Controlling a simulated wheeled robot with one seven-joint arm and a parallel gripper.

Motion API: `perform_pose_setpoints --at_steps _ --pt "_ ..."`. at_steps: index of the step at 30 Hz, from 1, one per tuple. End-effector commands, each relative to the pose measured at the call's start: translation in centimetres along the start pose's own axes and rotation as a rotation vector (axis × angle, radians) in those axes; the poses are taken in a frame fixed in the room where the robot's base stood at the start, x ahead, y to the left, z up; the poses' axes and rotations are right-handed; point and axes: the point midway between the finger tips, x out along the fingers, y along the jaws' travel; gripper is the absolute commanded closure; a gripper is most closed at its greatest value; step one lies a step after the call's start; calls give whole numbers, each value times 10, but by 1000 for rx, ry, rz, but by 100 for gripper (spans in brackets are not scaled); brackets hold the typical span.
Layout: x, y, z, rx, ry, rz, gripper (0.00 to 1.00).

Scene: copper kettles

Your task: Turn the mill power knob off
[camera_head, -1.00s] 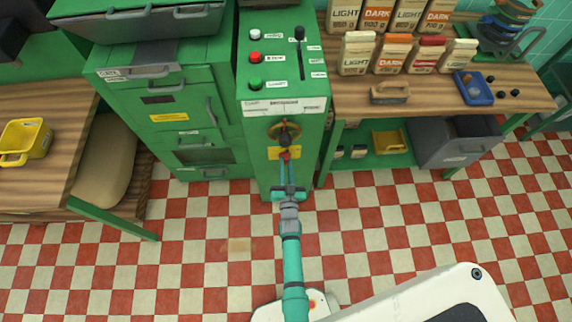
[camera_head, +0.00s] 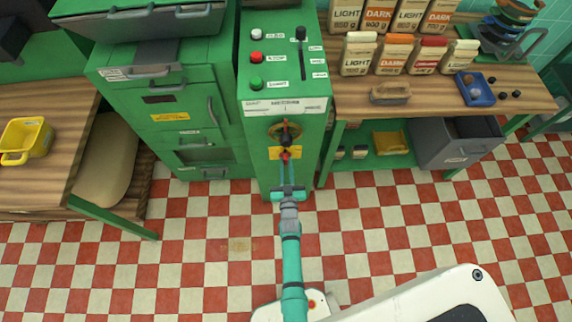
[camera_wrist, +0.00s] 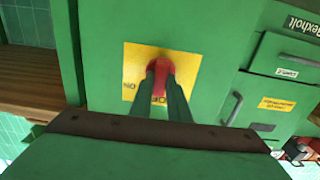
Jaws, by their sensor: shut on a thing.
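The mill power knob is red and sits on a yellow plate on the front of a green cabinet, below a brass wheel. In the wrist view the red knob (camera_wrist: 160,68) shows between my fingertips, in front of the yellow plate (camera_wrist: 188,66). My gripper (camera_wrist: 160,84) is shut on the knob. Black lettering on the plate is partly covered by my fingers. In the head view my gripper (camera_head: 286,162) reaches up to the knob (camera_head: 286,154) from below, and the knob is small and partly hidden there.
The brass wheel (camera_head: 285,132) is just above the knob. White, red and green buttons and a black slider (camera_head: 301,34) are on the cabinet top. A wooden counter (camera_head: 430,93) with bags is at right. The checkered floor (camera_head: 190,260) in front is clear.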

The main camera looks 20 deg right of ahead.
Motion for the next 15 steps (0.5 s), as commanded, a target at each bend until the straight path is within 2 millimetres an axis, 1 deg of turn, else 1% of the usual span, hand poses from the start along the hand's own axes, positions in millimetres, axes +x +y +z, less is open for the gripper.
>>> perform_pose_setpoints --at_steps 1,2,3,4,12,15 --pt "0 -1 -1 -2 3 -2 100" --pt "0 -1 -1 -2 3 -2 77" --pt "0 -1 -1 -2 2 -2 68" --pt "0 -1 -1 -2 2 -2 66" --pt "0 0 0 0 1 -1 66" --pt "-5 0 0 0 0 -1 66"
